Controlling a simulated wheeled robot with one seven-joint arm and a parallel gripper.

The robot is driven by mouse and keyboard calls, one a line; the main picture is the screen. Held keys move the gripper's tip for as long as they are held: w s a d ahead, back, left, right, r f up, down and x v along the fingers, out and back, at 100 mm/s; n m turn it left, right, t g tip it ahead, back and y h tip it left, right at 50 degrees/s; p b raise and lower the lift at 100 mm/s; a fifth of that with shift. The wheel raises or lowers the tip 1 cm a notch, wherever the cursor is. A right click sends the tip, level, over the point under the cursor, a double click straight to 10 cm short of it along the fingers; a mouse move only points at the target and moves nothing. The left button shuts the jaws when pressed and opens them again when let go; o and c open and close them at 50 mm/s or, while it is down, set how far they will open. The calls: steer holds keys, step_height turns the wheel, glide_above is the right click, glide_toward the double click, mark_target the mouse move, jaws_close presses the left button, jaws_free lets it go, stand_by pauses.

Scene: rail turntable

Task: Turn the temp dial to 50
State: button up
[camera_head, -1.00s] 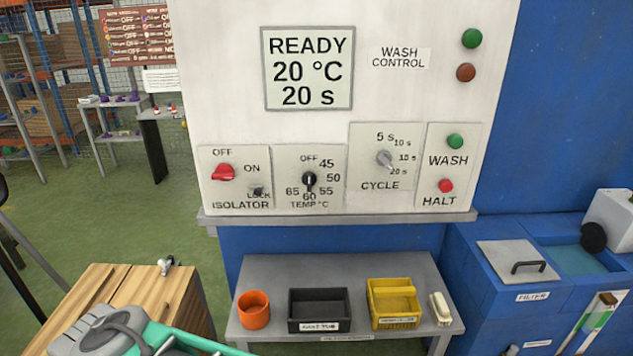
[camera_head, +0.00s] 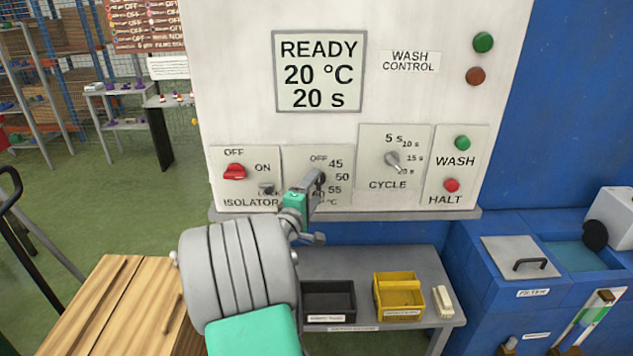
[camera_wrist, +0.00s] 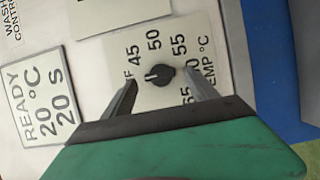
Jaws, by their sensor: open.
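The temp dial (camera_wrist: 161,76) is a small black knob on a pale plate marked OFF, 45, 50, 55, 60 and 65. In the wrist view its pale mark lies on the side toward OFF. My gripper (camera_head: 316,183) is at the temp plate (camera_head: 333,158) and hides much of the dial in the head view. In the wrist view its two fingers stand open on either side of the knob, with gaps visible; I cannot tell the exact depth. The display (camera_head: 319,72) reads READY, 20 °C, 20 s.
The red isolator switch (camera_head: 234,171) is left of the temp plate, and the grey cycle dial (camera_head: 393,160) is right of it. The wash button (camera_head: 462,143) and halt button (camera_head: 451,185) are further right. A shelf (camera_head: 432,286) with bins juts out below.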

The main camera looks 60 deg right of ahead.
mark_target(319, 181)
steer(key=shift+w+d, duration=0.15)
steer(key=shift+d, duration=1.2)
steer(key=shift+c, duration=0.6)
steer(key=c, duration=1.2)
steer(key=shift+c, duration=0.2)
